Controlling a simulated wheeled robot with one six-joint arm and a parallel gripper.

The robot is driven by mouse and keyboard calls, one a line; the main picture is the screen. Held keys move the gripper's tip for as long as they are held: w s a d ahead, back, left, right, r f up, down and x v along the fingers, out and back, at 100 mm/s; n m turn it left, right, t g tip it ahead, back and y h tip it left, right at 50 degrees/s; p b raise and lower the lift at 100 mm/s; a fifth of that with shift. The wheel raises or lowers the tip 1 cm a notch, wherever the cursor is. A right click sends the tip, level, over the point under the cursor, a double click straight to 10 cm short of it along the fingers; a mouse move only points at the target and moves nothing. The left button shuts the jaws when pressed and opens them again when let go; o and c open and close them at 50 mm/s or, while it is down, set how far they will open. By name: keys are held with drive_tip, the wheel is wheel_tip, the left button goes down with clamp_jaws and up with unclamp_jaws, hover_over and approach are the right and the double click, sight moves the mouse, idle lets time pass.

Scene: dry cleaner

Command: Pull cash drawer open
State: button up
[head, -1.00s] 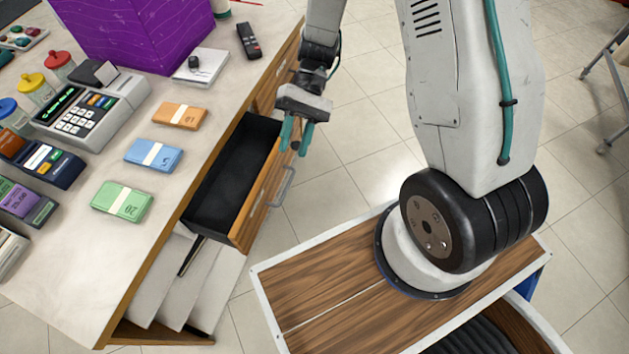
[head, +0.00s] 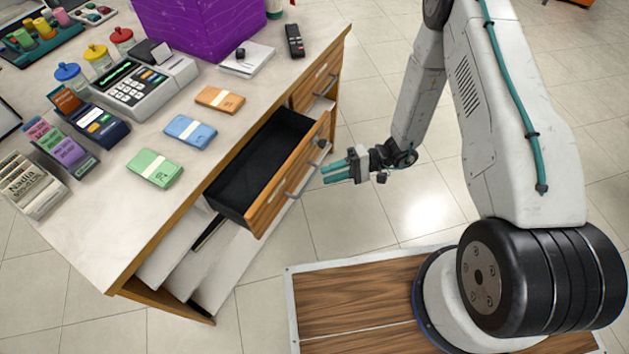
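The cash drawer (head: 250,165) stands pulled out from the wooden counter, and its dark, empty inside shows. Its wooden front (head: 272,202) carries a grey metal handle (head: 301,183). My gripper (head: 323,173) is just to the right of the drawer front, close to the handle's upper end in the picture. Its two teal fingers point left towards the front, with a small gap between them and nothing visible in it. I cannot tell whether the fingertips touch the handle.
The counter top (head: 110,225) bears a cash register (head: 145,85), banded note bundles (head: 190,131) and a purple box (head: 200,28). Another closed drawer (head: 318,80) is farther back.

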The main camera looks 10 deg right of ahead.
sight(309, 180)
drive_tip(key=shift+s+a+f, duration=0.15)
drive_tip(key=shift+a, duration=1)
drive_tip(key=shift+s+a+f, duration=0.2)
drive_tip(key=shift+a, duration=0.9)
drive_tip(key=shift+s+a+f, duration=0.15)
drive_tip(key=shift+a, duration=1)
